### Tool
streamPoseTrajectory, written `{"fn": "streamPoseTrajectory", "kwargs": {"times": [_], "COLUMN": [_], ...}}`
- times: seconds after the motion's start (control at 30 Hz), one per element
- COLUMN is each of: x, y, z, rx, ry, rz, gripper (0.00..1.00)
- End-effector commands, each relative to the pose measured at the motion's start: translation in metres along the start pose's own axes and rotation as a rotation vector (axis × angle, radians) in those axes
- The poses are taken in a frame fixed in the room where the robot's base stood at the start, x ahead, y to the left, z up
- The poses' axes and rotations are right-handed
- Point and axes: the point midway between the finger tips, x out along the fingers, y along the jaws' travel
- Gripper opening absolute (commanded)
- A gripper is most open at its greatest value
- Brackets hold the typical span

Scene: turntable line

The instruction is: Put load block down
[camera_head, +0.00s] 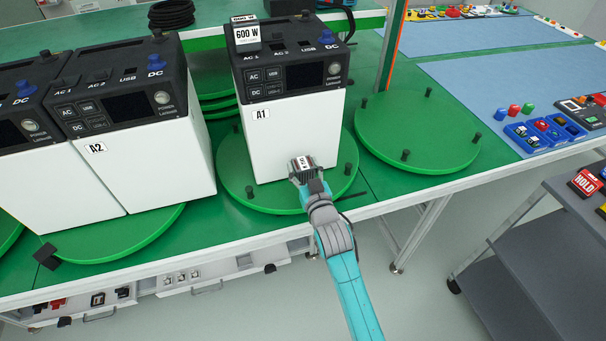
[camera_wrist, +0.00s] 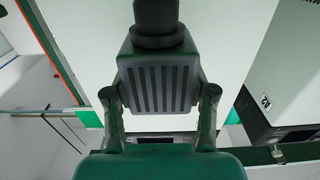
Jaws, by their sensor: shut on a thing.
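The load block (camera_head: 303,166) is a small grey ribbed block with a white label. It is in front of the lower white face of power station A1 (camera_head: 290,125); contact with that face cannot be told. In the wrist view the load block (camera_wrist: 158,85) is dark and ribbed, with a black round part above it. My gripper (camera_wrist: 160,98) has one finger on each side of the block and is shut on it. In the head view my gripper (camera_head: 311,183) reaches up from the front, above the front part of A1's green turntable (camera_head: 235,192).
Power station A2 (camera_head: 160,165) stands to the left on its own turntable. An empty green turntable with black pegs (camera_head: 420,132) is to the right. Blue mats (camera_head: 480,85) with small coloured parts lie beyond it. A grey cart (camera_head: 560,240) stands at the right.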

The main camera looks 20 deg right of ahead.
Motion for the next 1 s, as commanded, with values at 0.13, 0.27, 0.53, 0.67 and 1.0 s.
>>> {"fn": "streamPoseTrajectory", "kwargs": {"times": [0.13, 0.27, 0.53, 0.67, 1.0], "x": [0.000, 0.000, 0.000, 0.000, 0.000], "y": [0.000, 0.000, 0.000, 0.000, 0.000], "z": [0.019, 0.029, 0.029, 0.033, 0.032], "rx": [0.000, 0.001, 0.000, 0.000, 0.000], "ry": [0.000, 0.002, 0.002, -0.001, 0.000], "rz": [0.000, 0.000, 0.000, 0.000, 0.000], "gripper": [0.00, 0.00, 0.00, 0.68, 0.81]}}
